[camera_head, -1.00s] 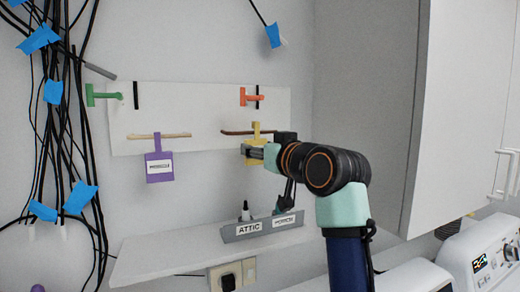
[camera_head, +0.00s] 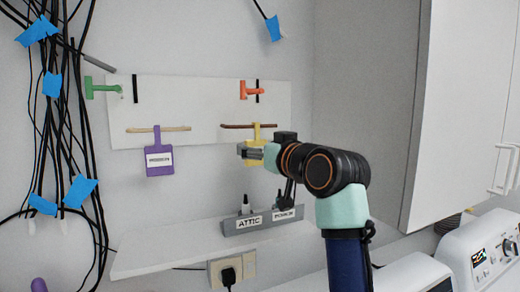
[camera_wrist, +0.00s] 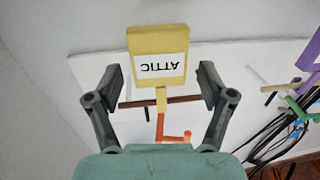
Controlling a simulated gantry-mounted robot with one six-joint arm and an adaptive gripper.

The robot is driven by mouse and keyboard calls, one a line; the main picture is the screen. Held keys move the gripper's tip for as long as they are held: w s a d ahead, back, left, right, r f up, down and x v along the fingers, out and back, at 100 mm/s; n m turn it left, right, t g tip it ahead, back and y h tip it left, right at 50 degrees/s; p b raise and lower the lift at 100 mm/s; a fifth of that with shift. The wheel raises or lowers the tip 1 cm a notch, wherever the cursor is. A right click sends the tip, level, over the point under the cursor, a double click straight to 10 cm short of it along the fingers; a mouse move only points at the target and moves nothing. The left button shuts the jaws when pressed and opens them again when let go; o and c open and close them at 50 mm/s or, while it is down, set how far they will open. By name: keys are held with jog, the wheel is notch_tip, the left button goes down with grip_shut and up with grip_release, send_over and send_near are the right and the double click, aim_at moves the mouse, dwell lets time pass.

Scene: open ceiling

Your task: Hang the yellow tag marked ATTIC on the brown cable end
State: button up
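The yellow tag (camera_wrist: 157,42) has a white label reading ATTIC, upside down in the wrist view. Its narrow stem crosses the brown cable end (camera_wrist: 183,99), and in the head view the tag (camera_head: 257,136) hangs from the brown cable end (camera_head: 234,126). The hook's top is too small to judge closely. My gripper (camera_wrist: 160,85) is open, one finger on each side of the tag, with gaps visible to both. In the head view my gripper (camera_head: 247,152) is at the tag's lower part and hides some of it.
A purple tag (camera_head: 159,168) hangs on a tan cable end (camera_head: 178,129) to the left. Green (camera_head: 102,88) and orange (camera_head: 250,94) hooked pieces sit higher on the white board (camera_head: 205,100). Below is a shelf (camera_head: 165,253) with a grey ATTIC-labelled holder (camera_head: 240,231). Black cables hang left.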

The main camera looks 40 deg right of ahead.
jog(key=v, duration=1.2)
jog(key=w+a+f+n+g+y, duration=0.1)
jog(key=w+a+f, duration=0.2)
jog(key=a+f, duration=0.75)
jog(key=w+a+f+g+y, duration=0.1)
jog(key=w+a+f+y, duration=0.1)
jog(key=a+f, duration=0.85)
jog(key=s+a+f+g, duration=0.1)
jog(key=s+a+f, duration=0.3)
jog(key=a+f, duration=0.1)
jog(key=s+a+f+n+y, duration=0.1)
jog(key=s+a+f, duration=0.3)
jog(key=f, duration=0.4)
jog(key=s+a+f+g, duration=0.1)
jog(key=s+a+f, duration=0.3)
jog(key=a+f, duration=0.1)
jog(key=shift+a+f+n+g+p, duration=0.3)
jog(key=shift+f+n+p, duration=0.1)
jog(key=shift+f, duration=0.45)
